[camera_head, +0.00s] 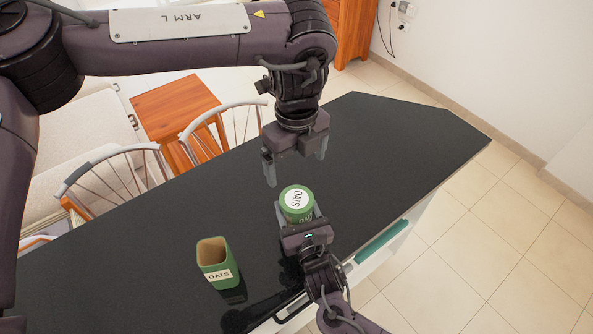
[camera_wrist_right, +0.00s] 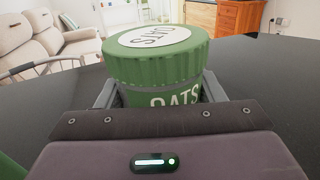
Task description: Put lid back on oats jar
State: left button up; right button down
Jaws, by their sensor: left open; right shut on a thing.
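The round green oats jar (camera_wrist_right: 180,98) stands upright between the fingers of my right gripper (camera_head: 298,220), which is shut on its body. The green lid (camera_head: 297,203), with a white "OATS" disc on top, sits on the jar's mouth; it also shows in the right wrist view (camera_wrist_right: 155,68). No gap shows between lid and jar, but I cannot tell how tightly it is seated. My left gripper (camera_head: 296,170) is open and empty, pointing down just above and behind the lid, apart from it. The jar's lower part is hidden by my right gripper.
An open-topped green canister (camera_head: 217,263) labelled "OATS" stands on the dark counter (camera_head: 400,135), left of the jar. The counter is clear to the right and back. Chairs (camera_head: 225,125) and a small wooden table (camera_head: 175,105) stand beyond its far edge.

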jog(key=shift+c, duration=1.4)
grip_release()
jog(key=b+v, duration=0.1)
jog(key=v, duration=0.6)
jog(key=shift+s+b, duration=0.3)
jog(key=shift+s, duration=0.05)
jog(key=shift+d, duration=0.1)
